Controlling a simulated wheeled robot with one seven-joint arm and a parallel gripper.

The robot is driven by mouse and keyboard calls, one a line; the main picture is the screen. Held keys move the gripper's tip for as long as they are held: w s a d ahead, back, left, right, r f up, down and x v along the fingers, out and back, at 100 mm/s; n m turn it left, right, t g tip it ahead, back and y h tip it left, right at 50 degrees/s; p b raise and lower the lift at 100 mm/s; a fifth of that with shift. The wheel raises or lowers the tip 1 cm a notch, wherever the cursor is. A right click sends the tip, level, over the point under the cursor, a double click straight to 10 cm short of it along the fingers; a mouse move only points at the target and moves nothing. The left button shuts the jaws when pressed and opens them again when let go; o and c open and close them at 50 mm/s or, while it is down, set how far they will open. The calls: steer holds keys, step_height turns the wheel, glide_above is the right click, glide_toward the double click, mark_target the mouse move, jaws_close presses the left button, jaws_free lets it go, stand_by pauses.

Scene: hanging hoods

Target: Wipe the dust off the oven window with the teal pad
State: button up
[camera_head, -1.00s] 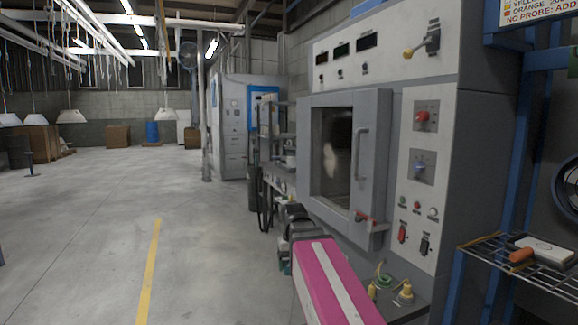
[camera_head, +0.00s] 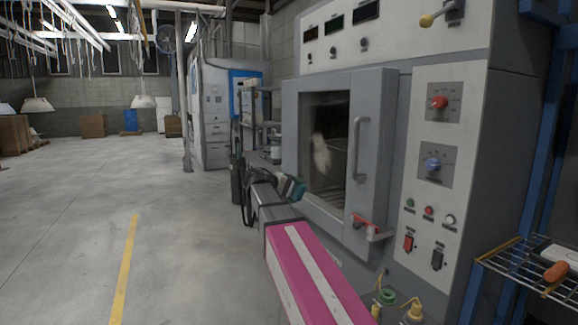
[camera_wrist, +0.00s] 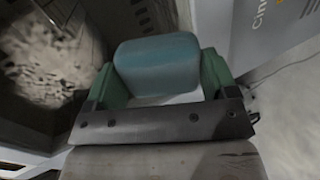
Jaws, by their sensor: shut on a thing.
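The oven window (camera_head: 335,125) is dark glass in a grey framed door with a vertical handle. A pale dust patch (camera_head: 321,154) lies on its left part. The teal pad (camera_wrist: 160,65) is between the green fingers of my gripper (camera_wrist: 158,85) in the wrist view, and my gripper is shut on it. In the head view the pad (camera_head: 296,188) shows small at the end of my arm, in front of the window's lower left. I cannot tell whether it touches the door. A pale mottled patch (camera_wrist: 45,60) on dark glass shows at the upper left of the wrist view.
A red-handled latch (camera_head: 368,226) sticks out at the door's lower right. Knobs and switches (camera_head: 435,160) cover the panel to the right. A wire shelf (camera_head: 525,275) stands at the far right. The floor (camera_head: 70,210) to the left is clear.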

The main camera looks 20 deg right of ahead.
mark_target(329, 160)
steer(key=w+r+t+h, duration=0.1)
steer(key=w+r+h, duration=0.4)
steer(key=r, duration=0.4)
steer(key=shift+y, duration=0.5)
steer(key=shift+w+d+r, duration=0.1)
steer(key=shift+w+d, duration=0.2)
steer(key=shift+d, duration=0.55)
steer(key=shift+w+d, duration=0.25)
steer(key=shift+d, duration=0.65)
steer(key=shift+w+d+r, duration=0.1)
steer(key=shift+w+d, duration=0.2)
steer(key=shift+d, duration=0.55)
steer(key=shift+w+d, duration=0.15)
steer(key=shift+d, duration=0.6)
steer(key=shift+w+d, duration=0.1)
steer(key=shift+d, duration=0.6)
steer(key=shift+s+d, duration=0.2)
steer(key=shift+s, duration=1.45)
steer(key=shift+s+d, duration=0.4)
steer(key=shift+s, duration=1.3)
steer(key=shift+s+d, duration=0.35)
steer(key=shift+s, duration=1.3)
steer(key=shift+s+d, duration=0.4)
steer(key=shift+s, duration=1.3)
steer(key=shift+r, duration=1.15)
steer(key=shift+w+a, duration=0.25)
steer(key=shift+w, duration=0.7)
steer(key=shift+w+a, duration=0.25)
steer(key=shift+w, duration=0.65)
